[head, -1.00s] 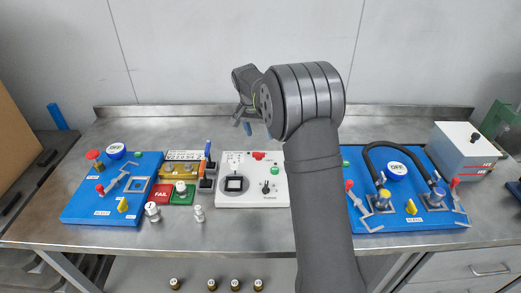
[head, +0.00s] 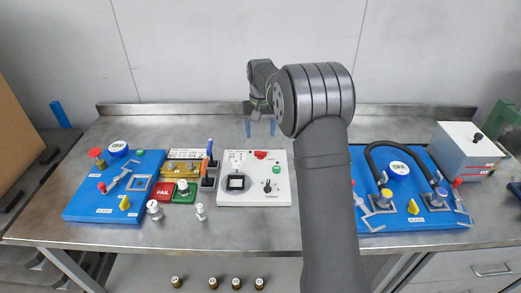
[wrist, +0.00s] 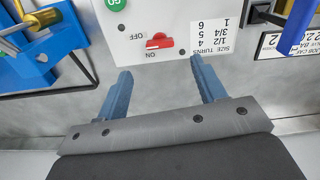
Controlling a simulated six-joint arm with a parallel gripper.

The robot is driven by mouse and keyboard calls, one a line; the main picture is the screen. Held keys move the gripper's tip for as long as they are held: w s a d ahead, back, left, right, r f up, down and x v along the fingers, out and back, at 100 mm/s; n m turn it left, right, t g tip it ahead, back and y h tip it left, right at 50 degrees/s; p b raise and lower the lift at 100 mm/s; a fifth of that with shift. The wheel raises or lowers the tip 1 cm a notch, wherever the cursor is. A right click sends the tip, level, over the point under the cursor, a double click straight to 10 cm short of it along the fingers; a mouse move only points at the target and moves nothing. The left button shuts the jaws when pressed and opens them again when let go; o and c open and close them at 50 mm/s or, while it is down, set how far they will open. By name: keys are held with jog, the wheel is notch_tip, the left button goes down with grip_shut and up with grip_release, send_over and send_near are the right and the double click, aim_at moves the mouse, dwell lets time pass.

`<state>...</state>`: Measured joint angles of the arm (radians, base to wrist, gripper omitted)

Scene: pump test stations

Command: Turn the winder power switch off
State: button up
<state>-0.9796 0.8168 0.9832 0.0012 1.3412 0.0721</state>
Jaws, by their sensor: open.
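The winder is a white panel (head: 252,190) in the middle of the bench. Its red power switch (head: 260,155) sits near its back edge. In the wrist view the red switch (wrist: 160,42) lies beside printed OFF and ON labels. I cannot tell its position surely. My gripper (head: 260,133) is open and empty, above the bench behind the panel. In the wrist view the blue fingers of my gripper (wrist: 161,68) point toward the panel, on either side of the switch and apart from it.
A blue board (head: 90,208) with a pump station is at left. Another blue board (head: 455,215) with a black hose (head: 400,147) is at right, partly behind my arm. Bare bench lies behind the panel.

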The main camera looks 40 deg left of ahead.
aim_at(260, 154)
notch_tip(260, 154, down, 9)
jog(key=shift+r, duration=0.2)
jog(key=c, duration=1)
jog(key=shift+o, duration=0.2)
